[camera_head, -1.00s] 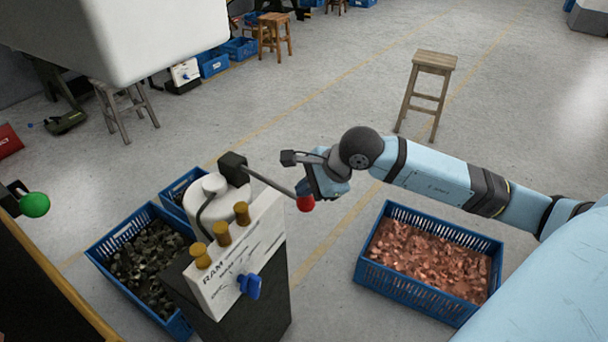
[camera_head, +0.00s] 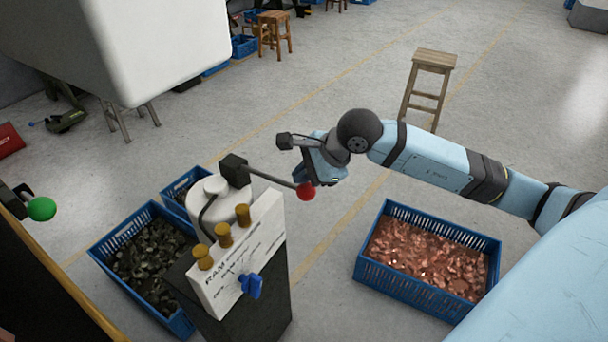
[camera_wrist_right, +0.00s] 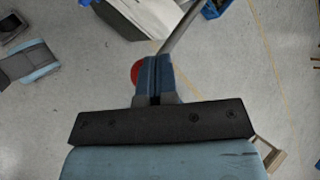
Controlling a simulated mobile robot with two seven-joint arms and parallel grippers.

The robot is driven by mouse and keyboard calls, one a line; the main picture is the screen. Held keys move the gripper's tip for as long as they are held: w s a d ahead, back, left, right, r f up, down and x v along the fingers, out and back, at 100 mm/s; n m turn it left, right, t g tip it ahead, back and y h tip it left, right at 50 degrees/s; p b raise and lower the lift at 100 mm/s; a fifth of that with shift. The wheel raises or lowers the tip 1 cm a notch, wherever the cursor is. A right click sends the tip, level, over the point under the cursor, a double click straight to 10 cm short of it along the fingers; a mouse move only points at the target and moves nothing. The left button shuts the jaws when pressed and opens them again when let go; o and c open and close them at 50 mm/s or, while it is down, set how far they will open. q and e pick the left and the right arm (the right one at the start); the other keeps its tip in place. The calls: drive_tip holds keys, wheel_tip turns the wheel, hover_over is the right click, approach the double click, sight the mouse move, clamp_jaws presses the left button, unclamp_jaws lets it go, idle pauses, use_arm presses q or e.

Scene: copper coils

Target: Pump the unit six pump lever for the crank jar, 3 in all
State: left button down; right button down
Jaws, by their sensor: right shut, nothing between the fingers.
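The pump unit stands at lower centre-left in the head view, with a white front panel (camera_head: 240,262), brass knobs, a blue handle (camera_head: 250,286) and a white cylinder (camera_head: 214,194) behind. Its pump lever (camera_head: 270,176) is a grey rod running right from a black block (camera_head: 234,168) to a red ball (camera_head: 306,191). My right gripper (camera_head: 315,183) is shut and empty, with its fingertips at the rod's ball end. In the wrist view the shut fingers (camera_wrist_right: 156,78) lie over the rod (camera_wrist_right: 181,30), and the red ball (camera_wrist_right: 136,72) shows beside them at left. My left gripper is not in view.
A blue crate of copper pieces (camera_head: 384,284) is right of the unit, and a blue crate of dark pieces (camera_head: 104,240) is left of it. A wooden stool (camera_head: 435,58) stands behind my right arm. A green ball (camera_head: 42,209) is at the left edge. Open floor lies between.

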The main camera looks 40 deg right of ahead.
drive_tip(key=shift+w+r+p, duration=0.2)
drive_tip(key=shift+r+p, duration=0.25)
drive_tip(key=shift+r, duration=0.8)
drive_tip(key=r, duration=0.1)
drive_tip(key=r+p, duration=0.1)
drive_tip(key=r, duration=0.1)
drive_tip(key=r+p, duration=0.1)
drive_tip(key=r, duration=0.1)
drive_tip(key=shift+w+a, duration=0.2)
drive_tip(key=shift+w, duration=0.1)
drive_tip(key=shift+s, duration=0.1)
